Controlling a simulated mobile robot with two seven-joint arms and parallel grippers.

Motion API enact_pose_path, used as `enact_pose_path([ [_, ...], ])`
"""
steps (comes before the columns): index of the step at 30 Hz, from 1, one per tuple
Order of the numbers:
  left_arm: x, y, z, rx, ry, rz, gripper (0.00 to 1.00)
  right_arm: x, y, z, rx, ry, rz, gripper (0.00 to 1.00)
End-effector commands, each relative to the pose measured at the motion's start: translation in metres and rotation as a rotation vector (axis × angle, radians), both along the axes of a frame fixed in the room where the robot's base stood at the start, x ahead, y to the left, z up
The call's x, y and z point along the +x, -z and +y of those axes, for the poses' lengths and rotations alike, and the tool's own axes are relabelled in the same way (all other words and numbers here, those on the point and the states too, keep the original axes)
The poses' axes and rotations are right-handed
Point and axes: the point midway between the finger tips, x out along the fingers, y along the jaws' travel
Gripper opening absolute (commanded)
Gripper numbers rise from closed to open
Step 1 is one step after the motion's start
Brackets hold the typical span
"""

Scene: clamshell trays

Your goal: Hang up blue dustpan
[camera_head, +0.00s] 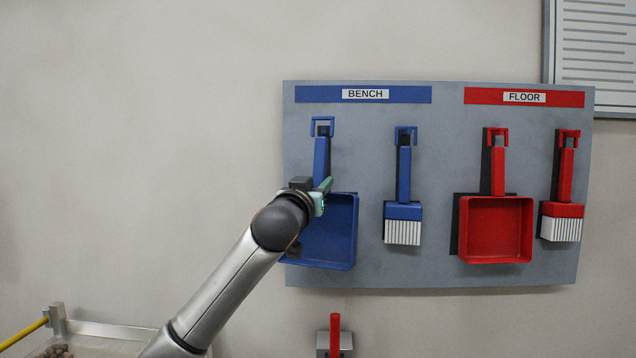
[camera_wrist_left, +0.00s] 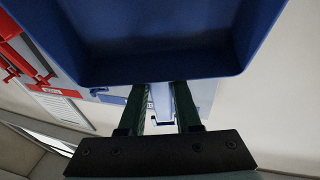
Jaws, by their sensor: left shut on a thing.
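The blue dustpan (camera_head: 340,225) is upright against the grey board, under the blue BENCH label (camera_head: 365,94). Its handle (camera_head: 321,158) points up, and the loop at its top is at a dark peg (camera_head: 322,131). I cannot tell whether the loop is around the peg. My left gripper (camera_head: 322,189) is shut on the lower handle, just above the pan, and my wrist hides the pan's left side. In the left wrist view the pan (camera_wrist_left: 165,40) fills the top, and the handle runs between the two green fingers (camera_wrist_left: 160,105). My right gripper is not in view.
A blue brush (camera_head: 403,190) hangs to the right of the dustpan. A red dustpan (camera_head: 496,230) and a red brush (camera_head: 563,190) hang under the FLOOR label (camera_head: 525,97). A red-handled item (camera_head: 335,335) is below the board. A tray (camera_head: 110,333) is at the lower left.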

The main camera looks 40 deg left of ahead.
Motion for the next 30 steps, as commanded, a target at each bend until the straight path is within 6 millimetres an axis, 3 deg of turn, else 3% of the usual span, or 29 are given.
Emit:
enact_pose_path([
  [18,0.028,0.001,0.024,0.000,-0.001,-0.001,0.00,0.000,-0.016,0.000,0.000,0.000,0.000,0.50],
  [30,0.038,0.013,0.032,0.000,0.001,-0.001,0.00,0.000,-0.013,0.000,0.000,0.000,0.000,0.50],
])
